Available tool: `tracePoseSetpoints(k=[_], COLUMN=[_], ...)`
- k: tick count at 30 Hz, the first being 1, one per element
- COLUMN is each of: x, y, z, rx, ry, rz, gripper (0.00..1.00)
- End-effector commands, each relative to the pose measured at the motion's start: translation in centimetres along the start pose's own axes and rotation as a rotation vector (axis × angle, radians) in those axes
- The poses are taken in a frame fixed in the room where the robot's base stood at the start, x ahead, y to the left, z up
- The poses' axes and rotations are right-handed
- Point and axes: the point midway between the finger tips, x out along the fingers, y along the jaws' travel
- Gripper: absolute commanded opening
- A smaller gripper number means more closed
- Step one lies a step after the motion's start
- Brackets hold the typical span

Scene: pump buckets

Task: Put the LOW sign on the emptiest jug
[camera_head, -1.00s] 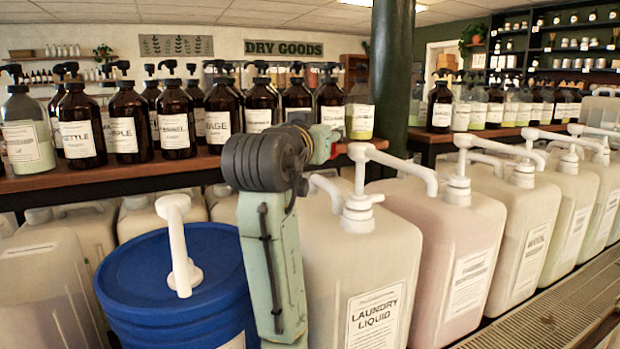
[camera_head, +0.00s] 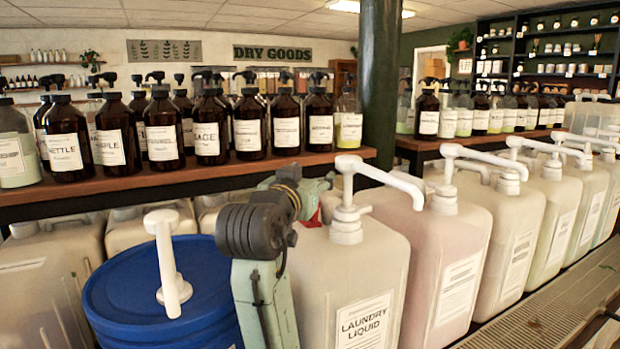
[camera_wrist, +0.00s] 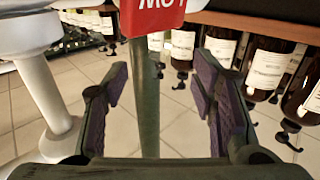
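A red sign (camera_wrist: 152,14) with white letters, upside down and cut off by the top edge, shows in the wrist view just ahead of my fingertips. My gripper (camera_wrist: 158,85) is open, its two dark fingers apart with nothing between them. In the head view my arm hides most of the gripper; a small red patch shows behind it. White pump jugs stand in a row: the Laundry Liquid jug (camera_head: 360,285) is nearest, then a pinkish jug (camera_head: 445,260), a pale jug (camera_head: 512,240) and several more. Their fill levels are hard to tell.
A blue bucket (camera_head: 165,295) with a white pump (camera_head: 168,265) stands left of my arm. Tall jug pumps (camera_head: 375,180) stick up close to the arm. A wooden shelf (camera_head: 190,180) of brown bottles runs behind. A dark green post (camera_head: 380,80) rises at the back.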

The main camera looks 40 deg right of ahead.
Motion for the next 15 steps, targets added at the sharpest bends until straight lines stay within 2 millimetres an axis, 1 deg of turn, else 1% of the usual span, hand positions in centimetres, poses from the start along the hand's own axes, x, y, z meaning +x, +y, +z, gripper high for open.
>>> tracePoseSetpoints(k=[1, 3, 11, 13, 15], x=[0.0, 0.0, 0.0, -0.3, -1.0], y=[0.0, 0.0, 0.0, 0.0, -0.1], z=[0.0, 0.0, -0.1, 0.0, 0.0], rx=[0.000, 0.000, 0.000, 0.000, 0.001], ry=[0.000, 0.000, 0.001, 0.002, 0.005], rz=[0.000, 0.000, 0.000, -0.001, -0.002], gripper=[0.58, 0.62, 0.62, 0.62, 0.62])
